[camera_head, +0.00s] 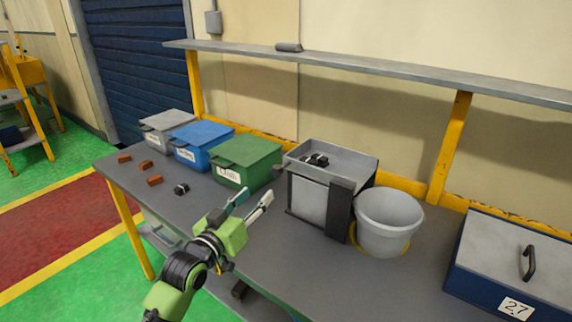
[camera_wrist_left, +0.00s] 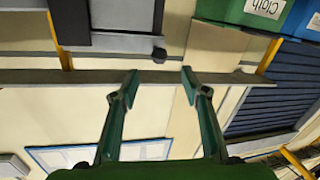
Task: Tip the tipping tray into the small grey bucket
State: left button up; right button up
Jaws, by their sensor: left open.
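The tipping tray (camera_head: 362,166) is a grey open tray on top of a dark-framed stand, with a few small black parts (camera_head: 316,160) lying in it. It looks level. The small grey bucket (camera_head: 388,222) stands upright on the table just right of the stand; its inside looks empty where I can see. My left gripper (camera_head: 254,203) is open and empty, in front and to the left of the stand, apart from it. In the left wrist view its two fingers (camera_wrist_left: 160,85) are spread with nothing between them. My right gripper is not in view.
Grey (camera_head: 166,127), blue (camera_head: 200,142) and green (camera_head: 246,160) lidded bins stand left of the tray. Several brown blocks (camera_head: 146,165) and a black part (camera_head: 181,189) lie before them. A blue box (camera_head: 514,265) marked 27 stands right. A shelf (camera_head: 400,75) runs above.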

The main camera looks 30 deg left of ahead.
aim_at(274, 174)
pick_arm(q)
jog(key=w, duration=0.3)
jog(key=w+p, duration=0.1)
jog(key=w, duration=0.2)
jog(key=w+a+r+p, duration=0.1)
jog(key=w, duration=0.2)
jog(key=shift+w+a+f, duration=0.1)
jog(key=shift+w+a, duration=0.05)
jog(key=shift+w, duration=1.1)
jog(key=shift+w+a, duration=0.1)
jog(key=shift+w, duration=0.7)
grip_shut()
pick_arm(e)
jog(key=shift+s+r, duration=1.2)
